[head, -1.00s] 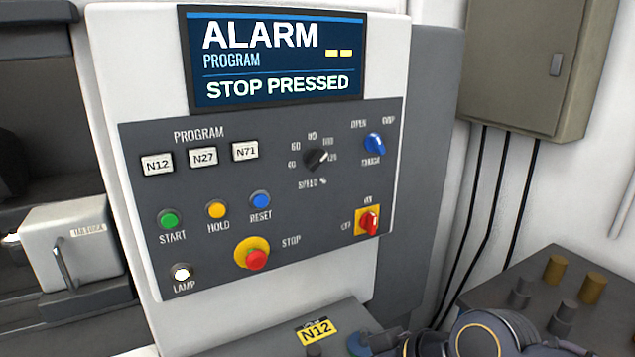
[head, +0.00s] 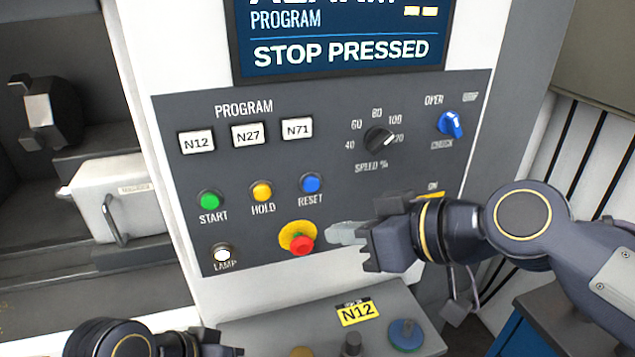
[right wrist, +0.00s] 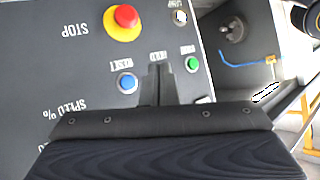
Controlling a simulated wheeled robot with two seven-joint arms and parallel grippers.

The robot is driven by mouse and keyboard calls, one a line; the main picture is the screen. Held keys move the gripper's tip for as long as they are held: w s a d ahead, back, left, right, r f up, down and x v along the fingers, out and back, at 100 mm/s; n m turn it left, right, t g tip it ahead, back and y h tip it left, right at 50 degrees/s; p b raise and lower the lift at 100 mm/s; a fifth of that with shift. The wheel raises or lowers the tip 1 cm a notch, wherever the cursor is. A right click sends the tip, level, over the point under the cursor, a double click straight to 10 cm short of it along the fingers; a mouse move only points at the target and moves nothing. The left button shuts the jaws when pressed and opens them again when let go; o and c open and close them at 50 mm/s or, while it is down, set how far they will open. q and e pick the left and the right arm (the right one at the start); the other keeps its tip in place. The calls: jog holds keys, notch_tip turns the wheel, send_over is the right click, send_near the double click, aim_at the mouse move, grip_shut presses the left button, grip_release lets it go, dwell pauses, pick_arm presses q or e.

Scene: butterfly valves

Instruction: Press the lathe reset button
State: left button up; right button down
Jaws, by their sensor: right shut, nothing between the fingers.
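The blue RESET button (head: 311,184) sits on the grey lathe control panel (head: 340,180), right of the yellow HOLD button (head: 262,192). My right gripper (head: 338,233) is shut and empty, in front of the panel, right of the red STOP button (head: 301,245) and below RESET. In the right wrist view the panel is upside down; RESET (right wrist: 127,83) shows just left of my shut fingers (right wrist: 158,82), which hide HOLD. No contact with RESET is visible. My left arm shows at the bottom left; its fingers are not clear.
The green START button (head: 209,201) and white LAMP button (head: 222,254) are at the left. The screen (head: 340,45) reads STOP PRESSED. The speed dial (head: 380,139) and blue key switch (head: 450,124) are above my right gripper. A ledge (head: 240,335) juts out below.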

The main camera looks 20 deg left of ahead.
aim_at(311, 184)
jog(key=w+a+p, duration=0.3)
jog(key=w+a, duration=0.2)
jog(key=w, duration=0.2)
jog(key=shift+w, duration=0.15)
jog(key=shift+w, duration=0.1)
dwell(2.0)
jog(key=shift+w+a, duration=0.2)
jog(key=shift+w, duration=0.05)
jog(key=shift+w+a, duration=0.2)
jog(key=shift+w, duration=0.15)
dwell(0.8)
dwell(0.3)
jog(key=shift+s+d+b, duration=0.35)
jog(key=shift+s+d, duration=0.1)
jog(key=shift+s, duration=0.25)
